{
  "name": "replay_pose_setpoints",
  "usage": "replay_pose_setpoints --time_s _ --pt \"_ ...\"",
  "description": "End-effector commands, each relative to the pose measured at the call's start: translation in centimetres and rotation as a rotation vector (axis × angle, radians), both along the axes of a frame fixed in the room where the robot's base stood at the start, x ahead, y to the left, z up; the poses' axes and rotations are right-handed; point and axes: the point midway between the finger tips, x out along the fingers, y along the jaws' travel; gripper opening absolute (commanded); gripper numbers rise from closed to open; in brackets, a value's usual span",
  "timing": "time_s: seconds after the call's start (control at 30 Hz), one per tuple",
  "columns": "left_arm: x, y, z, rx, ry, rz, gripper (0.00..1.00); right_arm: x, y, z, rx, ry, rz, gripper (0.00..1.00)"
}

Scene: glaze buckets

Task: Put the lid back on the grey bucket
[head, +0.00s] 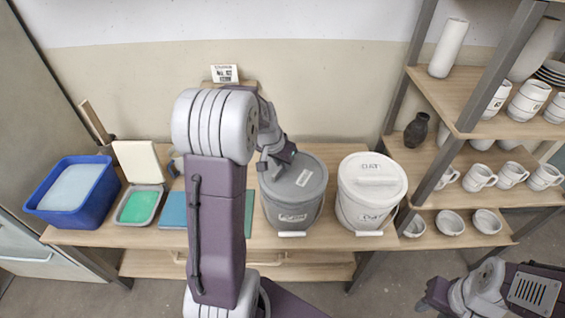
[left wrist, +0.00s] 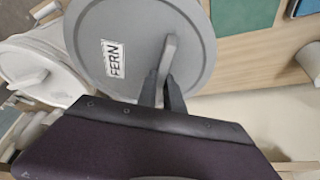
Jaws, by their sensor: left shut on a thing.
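The grey bucket (head: 291,214) stands on the wooden table, right of centre in the head view. Its grey round lid (head: 312,176) is over the bucket's top; I cannot tell whether it is fully seated. The left wrist view shows the lid (left wrist: 90,25) close up, with a FERN label and a raised bar handle (left wrist: 170,52). My left gripper (head: 272,166) is shut on that handle; its fingers show in the left wrist view (left wrist: 161,88). My right arm is at the lower right, away from the table; its finger state is unclear.
A white bucket (head: 362,211) with its lid on stands close to the right. Left are a blue tub (head: 97,205), a tray with green contents (head: 136,212) and flat tiles (head: 173,211). A shelf with cups, bowls and a dark vase (head: 416,131) stands right.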

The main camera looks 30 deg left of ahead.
Motion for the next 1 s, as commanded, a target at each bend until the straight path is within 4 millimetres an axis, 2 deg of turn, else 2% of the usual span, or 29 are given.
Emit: replay_pose_setpoints --time_s 1.0 --pt "0.01 0.00 -0.60 0.000 0.000 0.000 0.00 0.00 0.00 -0.57 0.000 0.000 0.000 0.36"
